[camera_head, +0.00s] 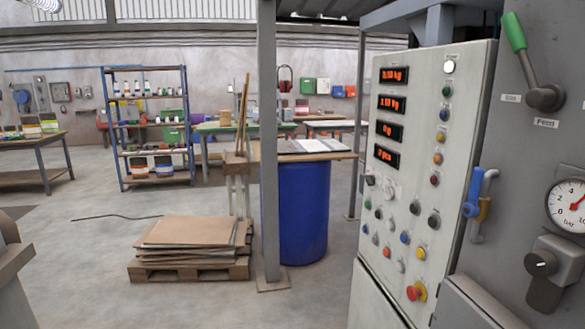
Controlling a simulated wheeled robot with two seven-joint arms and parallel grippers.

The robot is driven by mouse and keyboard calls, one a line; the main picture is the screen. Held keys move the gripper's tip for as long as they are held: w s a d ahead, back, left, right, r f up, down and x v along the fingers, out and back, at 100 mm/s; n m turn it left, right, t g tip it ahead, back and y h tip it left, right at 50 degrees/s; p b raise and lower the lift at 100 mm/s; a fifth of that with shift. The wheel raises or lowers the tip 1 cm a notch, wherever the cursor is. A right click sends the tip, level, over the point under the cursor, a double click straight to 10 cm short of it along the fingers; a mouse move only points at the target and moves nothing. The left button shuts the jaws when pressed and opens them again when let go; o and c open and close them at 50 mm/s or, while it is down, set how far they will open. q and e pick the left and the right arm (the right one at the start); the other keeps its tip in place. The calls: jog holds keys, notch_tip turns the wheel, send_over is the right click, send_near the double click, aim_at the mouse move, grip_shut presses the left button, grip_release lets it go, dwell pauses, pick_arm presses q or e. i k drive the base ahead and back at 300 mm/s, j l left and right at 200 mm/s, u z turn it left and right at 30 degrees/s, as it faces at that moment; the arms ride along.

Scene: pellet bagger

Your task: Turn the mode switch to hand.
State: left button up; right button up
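The grey control panel (436,130) stands at the right, angled towards me. It carries several lamps, buttons and small rotary knobs. A small dark switch (370,179) sits at its left edge below the displays, and dark knobs (415,207) sit lower among coloured buttons. The labels are too small to read, so I cannot tell which one is the mode switch or where it points. Neither of my grippers is in view.
Right of the panel are a green-handled lever (515,32), a blue handle (473,190), a gauge (570,206) and a black knob (541,263). A red emergency button (417,292) sits low on the panel. A steel post (268,150), blue barrel (304,212) and loaded pallet (190,270) stand left.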

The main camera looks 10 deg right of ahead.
aim_at(370, 180)
jog(key=i+j, duration=0.15)
jog(key=i, duration=1.5)
